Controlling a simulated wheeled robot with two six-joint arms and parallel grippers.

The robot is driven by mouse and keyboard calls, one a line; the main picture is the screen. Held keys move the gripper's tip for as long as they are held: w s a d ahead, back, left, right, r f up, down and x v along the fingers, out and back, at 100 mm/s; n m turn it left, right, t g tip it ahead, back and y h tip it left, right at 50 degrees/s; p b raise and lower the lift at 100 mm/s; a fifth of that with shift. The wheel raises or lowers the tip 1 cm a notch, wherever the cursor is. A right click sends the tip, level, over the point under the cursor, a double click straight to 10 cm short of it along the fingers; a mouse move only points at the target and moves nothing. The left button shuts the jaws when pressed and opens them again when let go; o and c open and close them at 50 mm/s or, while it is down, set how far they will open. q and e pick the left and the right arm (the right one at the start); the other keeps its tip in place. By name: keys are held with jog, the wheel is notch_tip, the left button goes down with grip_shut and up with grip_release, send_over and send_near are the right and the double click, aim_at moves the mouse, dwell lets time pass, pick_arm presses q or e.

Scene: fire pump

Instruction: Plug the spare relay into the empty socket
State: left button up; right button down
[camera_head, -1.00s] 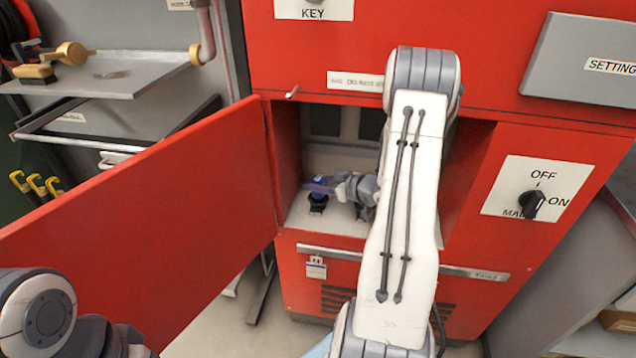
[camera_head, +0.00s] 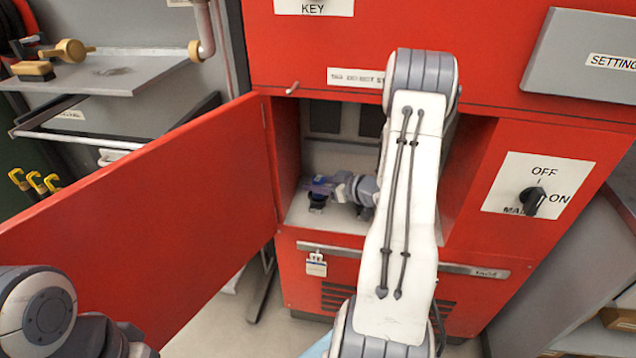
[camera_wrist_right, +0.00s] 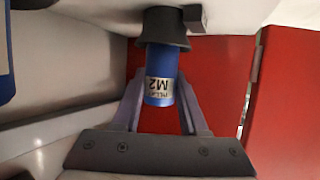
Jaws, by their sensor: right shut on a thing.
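My right gripper (camera_head: 322,186) is inside the open red compartment. Its two fingers (camera_wrist_right: 162,105) are shut on a blue relay (camera_wrist_right: 162,88) with an upside-down "M2" label. A black flared piece (camera_wrist_right: 165,28) adjoins the relay's end, by the pale compartment surface. I cannot tell whether the relay is seated in it or only lined up with it. In the head view a black piece (camera_head: 317,203) shows just below the fingertips. Another blue thing (camera_wrist_right: 5,60) is cut off at the wrist view's left edge. My left gripper is out of view.
The red door (camera_head: 150,220) stands open to the left of the compartment. My right arm hides the compartment's right part. A switch panel (camera_head: 540,188) is at the right. A grey shelf (camera_head: 110,75) with brass fittings is at the upper left.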

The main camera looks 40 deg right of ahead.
jog(key=shift+f, duration=0.25)
dwell(0.6)
jog(key=shift+f, duration=0.2)
jog(key=shift+f, duration=0.35)
dwell(0.6)
jog(key=shift+c, duration=1.8)
grip_release()
jog(key=p+v, duration=0.2)
jog(key=v, duration=0.8)
jog(key=shift+s, duration=0.25)
jog(key=shift+w, duration=0.1)
